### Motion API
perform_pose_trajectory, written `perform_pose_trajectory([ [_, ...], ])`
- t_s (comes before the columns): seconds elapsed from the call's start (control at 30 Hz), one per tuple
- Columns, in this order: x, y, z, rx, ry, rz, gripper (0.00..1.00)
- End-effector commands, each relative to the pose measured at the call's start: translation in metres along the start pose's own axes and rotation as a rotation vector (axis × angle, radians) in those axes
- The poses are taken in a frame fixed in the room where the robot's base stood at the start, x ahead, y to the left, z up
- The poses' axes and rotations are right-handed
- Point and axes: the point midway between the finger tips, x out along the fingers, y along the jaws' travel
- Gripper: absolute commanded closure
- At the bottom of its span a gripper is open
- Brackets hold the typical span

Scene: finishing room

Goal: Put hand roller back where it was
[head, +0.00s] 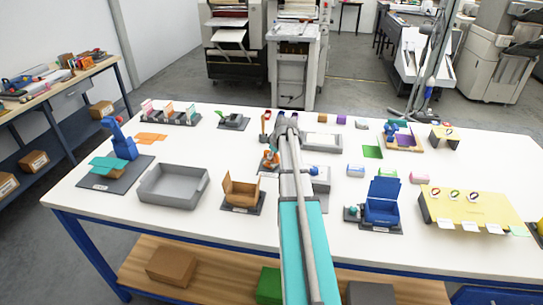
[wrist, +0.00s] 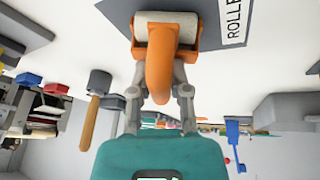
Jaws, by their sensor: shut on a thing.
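The hand roller (wrist: 160,58) has an orange frame and handle and a pale roller. My gripper (wrist: 159,88) is shut on its handle in the wrist view. The roller end overlaps a dark grey mat (wrist: 210,14) with a white label reading "ROLLE…", partly cut off. I cannot tell whether the roller touches the mat. In the head view the orange roller (head: 270,158) shows small, just left of my arm, near the middle of the table. My arm hides part of that area.
A brown open box (head: 241,190) stands in front of the roller, with a grey tray (head: 173,186) to its left. A blue open box (head: 382,203) stands at right. A dark-headed mallet with a wooden handle (wrist: 89,122) shows in the wrist view. White table (head: 205,150) is bare left of the roller.

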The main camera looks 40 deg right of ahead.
Motion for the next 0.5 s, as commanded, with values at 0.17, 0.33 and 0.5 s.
perform_pose_trajectory([
  [0.17, 0.0009, -0.0035, 0.0015, -0.002, -0.006, -0.007, 0.6],
  [0.33, 0.0008, -0.0031, 0.0012, -0.002, -0.005, -0.006, 0.42],
  [0.5, 0.0005, -0.0024, 0.0008, -0.002, -0.004, -0.005, 0.42],
])
